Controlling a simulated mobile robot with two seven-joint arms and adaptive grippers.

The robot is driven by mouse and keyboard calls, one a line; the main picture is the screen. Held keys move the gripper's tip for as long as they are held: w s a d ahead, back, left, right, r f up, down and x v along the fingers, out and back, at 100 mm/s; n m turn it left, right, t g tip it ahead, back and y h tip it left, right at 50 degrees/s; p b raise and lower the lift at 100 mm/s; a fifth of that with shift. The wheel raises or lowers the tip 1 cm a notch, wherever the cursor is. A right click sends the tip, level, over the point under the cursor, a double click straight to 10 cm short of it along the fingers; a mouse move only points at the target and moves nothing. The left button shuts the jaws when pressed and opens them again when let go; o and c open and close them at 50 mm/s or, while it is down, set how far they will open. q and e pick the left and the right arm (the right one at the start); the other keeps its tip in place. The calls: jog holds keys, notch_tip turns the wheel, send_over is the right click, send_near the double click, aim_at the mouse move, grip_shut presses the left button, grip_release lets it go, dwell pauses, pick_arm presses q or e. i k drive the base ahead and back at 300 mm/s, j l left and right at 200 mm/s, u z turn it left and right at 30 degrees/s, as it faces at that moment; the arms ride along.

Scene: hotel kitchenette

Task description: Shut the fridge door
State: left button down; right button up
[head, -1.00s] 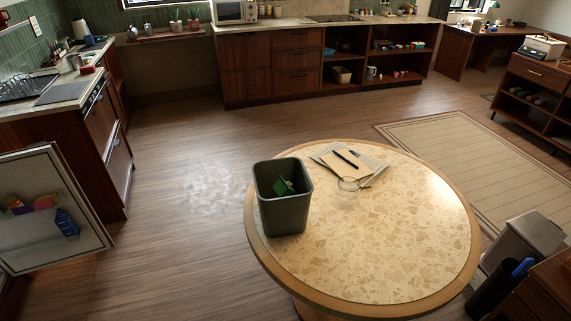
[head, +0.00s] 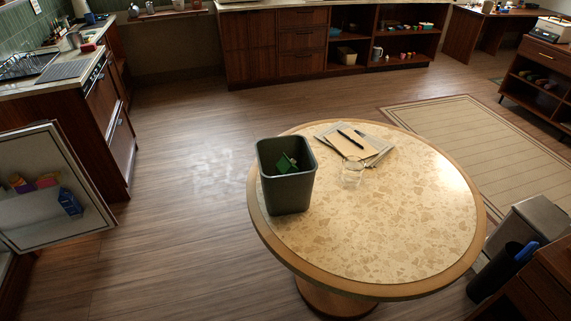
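The fridge door (head: 38,222) stands open at the left edge of the head view. Its inner side faces me, with a few items on its shelf, among them a blue carton (head: 69,201) and a purple and orange pack (head: 40,183). Only a thin strip of the fridge body shows below the door at the left edge; the rest is out of frame. Neither of my grippers shows in the head view.
A round table (head: 400,220) stands in the middle, bearing a grey bin (head: 287,190), a glass (head: 352,173) and papers. Bare wooden floor (head: 185,230) lies between table and fridge door. A counter (head: 110,130) runs behind the door.

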aim_at(32, 220)
jog(key=i+j+u, duration=1)
jog(key=i+u, duration=0.15)
jog(key=i, duration=0.15)
jog(key=i+z, duration=0.25)
jog(key=i, duration=0.3)
jog(key=i+j+z, duration=0.1)
jog(key=i+z, duration=0.2)
jog(key=i, duration=0.25)
jog(key=i+j+z, duration=0.25)
jog(key=i, duration=0.3)
jog(key=i+l+u, duration=0.2)
jog(key=i+u, duration=0.15)
jog(key=i, duration=0.15)
jog(key=i+l+u, duration=0.7)
jog(key=i+l, duration=0.15)
jog(key=i+l+u, duration=0.15)
jog(key=u, duration=0.35)
jog(key=i+l+u, duration=0.15)
jog(key=u, duration=0.35)
jog(key=i+l+u, duration=0.1)
jog(key=l+u, duration=0.25)
jog(key=u, duration=0.15)
jog(key=l+u, duration=0.3)
jog(key=u, duration=0.15)
jog(key=i+l+u, duration=0.15)
jog(key=l+u, duration=0.55)
jog(key=u, duration=0.15)
jog(key=i+l+u, duration=0.1)
jog(key=l+u, duration=0.3)
